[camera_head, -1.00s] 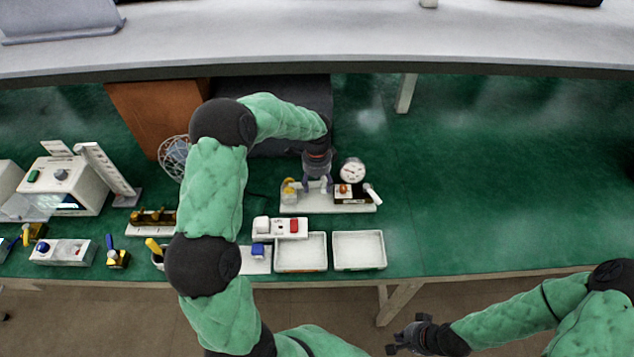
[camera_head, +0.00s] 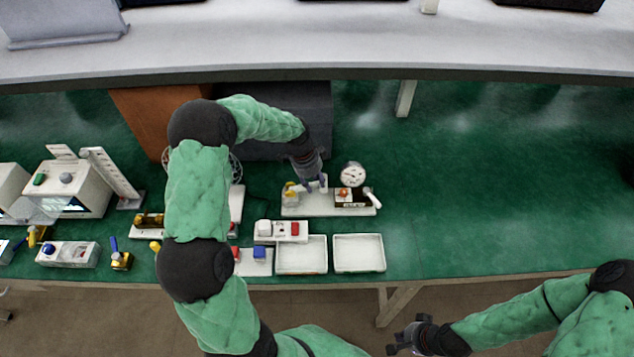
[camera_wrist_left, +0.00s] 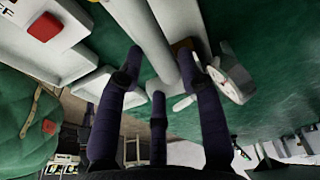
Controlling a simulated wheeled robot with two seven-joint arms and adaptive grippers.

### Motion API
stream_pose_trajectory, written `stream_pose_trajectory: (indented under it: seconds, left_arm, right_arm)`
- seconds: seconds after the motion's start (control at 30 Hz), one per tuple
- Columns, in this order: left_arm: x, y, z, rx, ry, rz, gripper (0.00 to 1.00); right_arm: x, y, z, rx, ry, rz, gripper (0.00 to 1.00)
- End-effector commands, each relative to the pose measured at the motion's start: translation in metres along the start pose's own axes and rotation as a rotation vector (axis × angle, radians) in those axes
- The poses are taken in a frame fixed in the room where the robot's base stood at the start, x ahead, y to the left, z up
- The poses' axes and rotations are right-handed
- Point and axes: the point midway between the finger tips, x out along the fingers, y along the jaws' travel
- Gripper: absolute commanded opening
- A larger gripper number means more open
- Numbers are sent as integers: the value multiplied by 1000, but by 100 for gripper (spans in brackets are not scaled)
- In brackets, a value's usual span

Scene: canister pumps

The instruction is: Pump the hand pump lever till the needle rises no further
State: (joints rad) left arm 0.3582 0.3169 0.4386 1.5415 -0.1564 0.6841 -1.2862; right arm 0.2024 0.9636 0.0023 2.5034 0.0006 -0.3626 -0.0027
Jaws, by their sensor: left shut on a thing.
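The hand pump stands on a white base plate (camera_head: 299,211), with a yellow part at its left end. Its round white gauge (camera_head: 353,174) is behind the plate's right half; the needle is too small to read surely. The gauge also shows side-on in the left wrist view (camera_wrist_left: 238,79). My left gripper (camera_head: 315,187) is over the plate's left half, its dark fingers around the pale lever bar (camera_wrist_left: 152,35) and shut on it. The lever's lower end is partly hidden by the fingers. My right gripper (camera_head: 405,337) is open and empty in front of the table.
An orange knob (camera_head: 344,193) and a white handle (camera_head: 373,198) are at the plate's right. Two white trays (camera_head: 359,269) and a switch box (camera_head: 267,238) stand in front. A dark box (camera_head: 285,125) is behind the gripper. The green table is clear at right.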

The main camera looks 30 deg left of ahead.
Motion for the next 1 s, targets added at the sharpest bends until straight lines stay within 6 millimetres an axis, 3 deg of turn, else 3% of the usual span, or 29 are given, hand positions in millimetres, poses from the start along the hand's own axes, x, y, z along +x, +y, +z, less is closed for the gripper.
stream_pose_trajectory:
  seconds: [0.6, 1.0]
  left_arm:
    - [-23, -1, 15, 0, 313, -3, 0]
    - [-29, 0, 16, 1, 359, -1, 0]
  right_arm:
    - [50, 18, -2, 0, 0, 0, 0]
    - [58, 21, -2, 0, 0, 0, 0]
